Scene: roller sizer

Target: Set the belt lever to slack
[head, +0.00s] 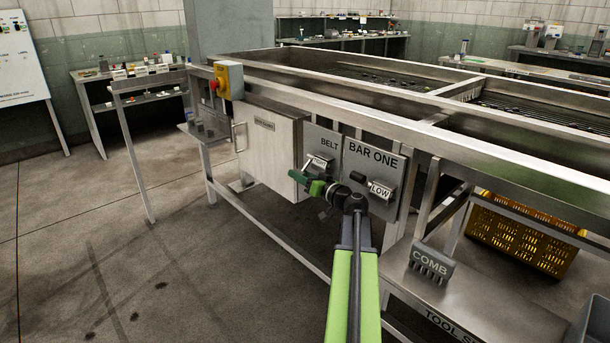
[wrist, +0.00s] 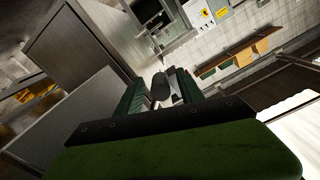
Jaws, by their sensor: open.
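The grey belt panel (head: 329,143), marked BELT, stands on the side of the steel machine. A small label plate (head: 320,162) sits on it, its word too small to read surely. My gripper (head: 304,181) is in front of the panel's lower part and hides much of it, including most of the lever. In the wrist view, my gripper's two green fingers (wrist: 160,90) stand apart. A dark rounded knob (wrist: 159,84), which looks like the lever's end, shows between them. I cannot tell whether either finger touches it.
The BAR ONE panel (head: 373,159) with a LOW label (head: 380,189) is just right of my gripper. A white cabinet door (head: 266,148) is to the left. The floor at left is clear.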

